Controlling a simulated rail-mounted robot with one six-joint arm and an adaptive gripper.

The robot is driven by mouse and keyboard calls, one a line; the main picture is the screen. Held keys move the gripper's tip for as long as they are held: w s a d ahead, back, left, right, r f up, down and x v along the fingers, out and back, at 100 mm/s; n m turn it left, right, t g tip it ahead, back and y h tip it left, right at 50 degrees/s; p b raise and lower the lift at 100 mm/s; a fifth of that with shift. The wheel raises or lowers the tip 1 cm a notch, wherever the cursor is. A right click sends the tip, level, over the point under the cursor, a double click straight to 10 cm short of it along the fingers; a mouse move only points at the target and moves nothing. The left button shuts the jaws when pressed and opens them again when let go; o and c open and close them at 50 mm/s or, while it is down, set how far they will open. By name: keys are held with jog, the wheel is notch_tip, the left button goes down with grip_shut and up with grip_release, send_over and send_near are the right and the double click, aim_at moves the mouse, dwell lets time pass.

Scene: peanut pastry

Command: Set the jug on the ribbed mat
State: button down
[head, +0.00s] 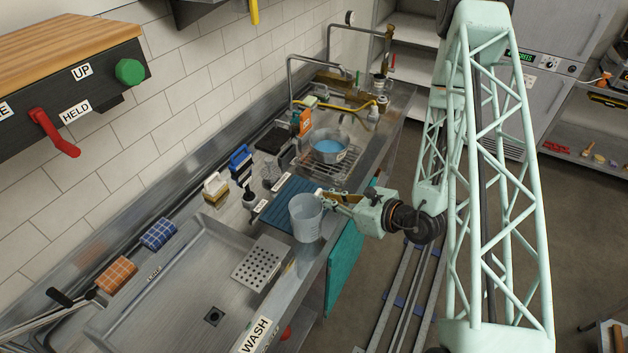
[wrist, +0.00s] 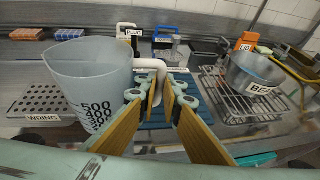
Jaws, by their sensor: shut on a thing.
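The jug (head: 306,220) is a translucent grey measuring jug, upright, with dark volume numbers that show in the wrist view (wrist: 92,90). My gripper (head: 326,199) is shut on the jug's white handle, which shows between the wooden-coloured fingers (wrist: 158,108) in the wrist view. The ribbed mat (head: 277,203) is dark blue and lies on the steel counter. In the head view the jug overlaps the mat's near edge. In the wrist view the mat (wrist: 190,88) lies behind the handle and fingers. I cannot tell whether the jug's base touches anything; its underside is hidden.
A wire rack (head: 342,170) holding a bowl of blue liquid (head: 329,147) stands beyond the mat. A perforated plate (head: 259,262) and the wash sink (head: 190,290) lie on the near side. Brushes (head: 240,165) and a white-handled block (head: 216,188) line the back.

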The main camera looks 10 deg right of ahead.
jog(key=shift+w+d+f+b, duration=0.15)
jog(key=shift+w+b, duration=0.7)
jog(key=shift+b, duration=1.9)
jog(key=shift+w+a+f+b, duration=0.15)
jog(key=shift+w+b, duration=0.7)
jog(key=shift+b, duration=1.9)
jog(key=shift+w+d+b, duration=0.15)
jog(key=shift+w+b, duration=0.5)
jog(key=shift+b, duration=2.15)
jog(key=w, duration=1)
jog(key=shift+w+d+f+p, duration=0.35)
jog(key=shift+f+p, duration=0.05)
jog(key=shift+p, duration=0.05)
jog(key=shift+f, duration=0.15)
jog(key=shift+f, duration=1.6)
jog(key=shift+f+b, duration=0.2)
jog(key=shift+b, duration=0.1)
jog(key=c, duration=2.8)
grip_release()
jog(key=shift+s+r+p, duration=0.1)
jog(key=shift+r+p, duration=0.15)
jog(key=shift+p, duration=0.05)
